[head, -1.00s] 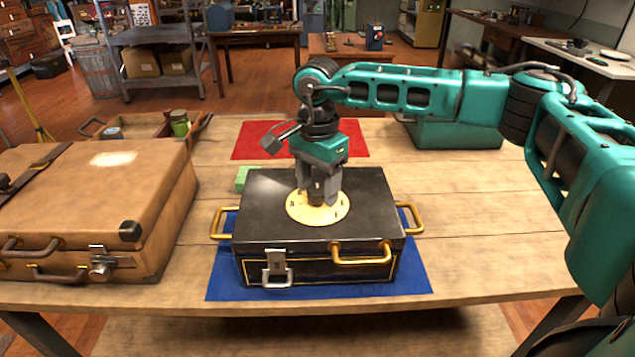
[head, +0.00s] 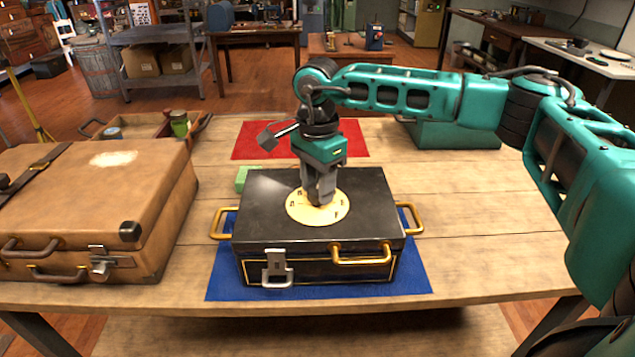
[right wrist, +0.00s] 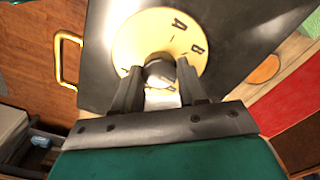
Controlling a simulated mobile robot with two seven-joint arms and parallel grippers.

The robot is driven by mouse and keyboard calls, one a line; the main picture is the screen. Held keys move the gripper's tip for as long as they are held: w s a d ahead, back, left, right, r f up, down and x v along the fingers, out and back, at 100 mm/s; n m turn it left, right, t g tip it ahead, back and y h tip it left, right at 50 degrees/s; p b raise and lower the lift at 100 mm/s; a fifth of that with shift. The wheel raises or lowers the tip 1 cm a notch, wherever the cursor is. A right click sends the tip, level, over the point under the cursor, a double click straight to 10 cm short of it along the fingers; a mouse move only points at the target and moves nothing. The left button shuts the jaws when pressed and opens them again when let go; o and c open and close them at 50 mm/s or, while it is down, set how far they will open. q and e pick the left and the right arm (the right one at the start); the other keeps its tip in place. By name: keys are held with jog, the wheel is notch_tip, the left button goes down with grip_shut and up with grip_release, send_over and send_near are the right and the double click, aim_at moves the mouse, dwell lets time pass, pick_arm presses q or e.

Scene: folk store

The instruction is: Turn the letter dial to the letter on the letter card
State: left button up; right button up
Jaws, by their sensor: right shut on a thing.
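A round cream letter dial (head: 298,209) lies on top of the black case (head: 372,190), with dark letters around its face. In the right wrist view the dial (right wrist: 143,32) shows an A and a B; other marks are partly hidden by the fingers. My right gripper (head: 321,200) points down over the dial's middle. In the right wrist view its fingers (right wrist: 160,80) are shut on the round dark knob (right wrist: 160,70) at the dial's centre. I cannot make out a letter card. My left gripper is not in view.
The black case stands on a blue mat (head: 222,285). A tan suitcase (head: 90,200) lies to the left, a red mat (head: 350,140) and a small green block (head: 242,176) behind. An open tray (head: 150,128) holds jars. The table's right side (head: 480,220) is clear.

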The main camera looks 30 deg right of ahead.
aim_at(317, 189)
jog(key=m, duration=0.6)
jog(key=m+p, duration=0.1)
jog(key=m, duration=0.5)
jog(key=shift+m, duration=0.3)
jog(key=m, duration=0.3)
jog(key=shift+r+m, duration=0.1)
jog(key=shift+m, duration=0.2)
jog(key=m+p, duration=0.1)
jog(key=m, duration=0.2)
jog(key=shift+m, duration=0.3)
jog(key=m+p, duration=0.1)
jog(key=m, duration=0.4)
jog(key=shift+m, duration=0.4)
jog(key=o, duration=1.1)
jog(key=shift+c, duration=0.2)
notch_tip(317, 189, up, 13)
